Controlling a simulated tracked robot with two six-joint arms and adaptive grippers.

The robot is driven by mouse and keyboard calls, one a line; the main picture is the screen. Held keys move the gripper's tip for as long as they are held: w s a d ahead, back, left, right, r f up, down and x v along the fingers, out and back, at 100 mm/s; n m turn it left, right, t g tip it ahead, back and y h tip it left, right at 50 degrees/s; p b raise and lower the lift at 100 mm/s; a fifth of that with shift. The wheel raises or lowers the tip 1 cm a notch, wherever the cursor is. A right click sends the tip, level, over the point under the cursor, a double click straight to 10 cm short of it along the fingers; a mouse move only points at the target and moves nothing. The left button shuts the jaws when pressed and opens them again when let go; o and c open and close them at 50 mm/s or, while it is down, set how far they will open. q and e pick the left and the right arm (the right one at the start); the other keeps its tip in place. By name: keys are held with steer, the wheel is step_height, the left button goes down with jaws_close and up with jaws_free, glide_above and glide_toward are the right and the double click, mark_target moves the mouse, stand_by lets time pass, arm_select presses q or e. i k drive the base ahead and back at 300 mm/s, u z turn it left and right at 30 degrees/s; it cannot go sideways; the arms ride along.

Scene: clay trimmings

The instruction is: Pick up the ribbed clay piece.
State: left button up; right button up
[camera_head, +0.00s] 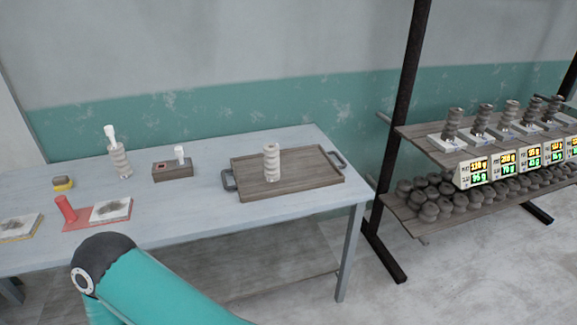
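Neither of my grippers is in view. A teal arm link of mine with a dark rounded end crosses the bottom left, in front of the table's near edge. Nothing touches the ribbed piece on the tray except the tray.
A small wooden box (170,171) with a white knob-like item sits between the ribbed pieces. A red cylinder (66,208), dark-smudged pads and a yellow-and-black item (63,183) lie left. A rack (437,156) at right holds several more ribbed pieces (482,121), rounded lumps and lit displays.

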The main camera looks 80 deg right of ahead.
mark_target(272, 153)
steer(key=z, duration=0.1)
steer(key=k, duration=1.2)
steer(key=z, duration=1.6)
steer(key=i, duration=1.05)
steer(key=z, duration=0.1)
